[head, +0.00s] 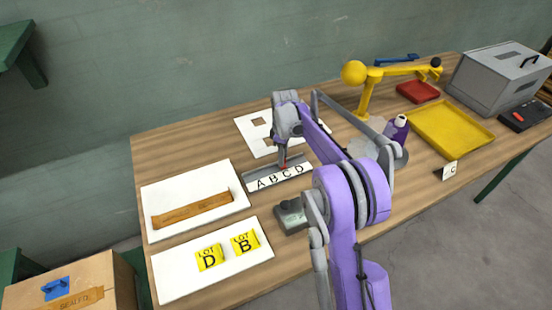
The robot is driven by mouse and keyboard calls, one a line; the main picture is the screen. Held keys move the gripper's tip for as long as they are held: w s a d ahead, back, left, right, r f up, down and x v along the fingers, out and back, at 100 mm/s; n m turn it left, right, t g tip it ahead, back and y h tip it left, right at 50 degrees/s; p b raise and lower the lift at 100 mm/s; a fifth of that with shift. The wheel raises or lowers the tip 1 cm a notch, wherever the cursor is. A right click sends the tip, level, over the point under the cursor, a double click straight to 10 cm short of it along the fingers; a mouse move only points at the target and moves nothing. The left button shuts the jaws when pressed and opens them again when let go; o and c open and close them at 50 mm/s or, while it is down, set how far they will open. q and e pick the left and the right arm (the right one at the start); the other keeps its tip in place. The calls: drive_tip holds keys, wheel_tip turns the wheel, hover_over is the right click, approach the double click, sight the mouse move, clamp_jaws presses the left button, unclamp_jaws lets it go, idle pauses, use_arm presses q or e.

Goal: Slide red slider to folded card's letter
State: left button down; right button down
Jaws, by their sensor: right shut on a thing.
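The slider rail (277,173) lies mid-table with a white strip lettered A, B, C, D (279,177) along its front. My right gripper (283,162) points down at the rail and is shut on the red slider (284,168), which shows only as a small red patch behind the letters, nearest C. The gripper hides most of the slider. A small folded card (450,170) stands near the table's front edge at the right and shows a letter that looks like C. My left gripper is out of view.
A white board with a brown strip (160,192) and one with yellow LOT D and LOT B tags (174,277) lie left. A yellow lamp (367,95), purple bottle (398,128), yellow tray (450,130) and grey case (495,82) stand right.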

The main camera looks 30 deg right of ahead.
drive_tip(key=c, duration=0.6)
unclamp_jaws()
drive_tip(key=shift+r, duration=0.1)
wheel_tip(320, 180, up, 11)
drive_tip(key=shift+f+p, duration=0.2)
drive_tip(key=shift+p, duration=0.1)
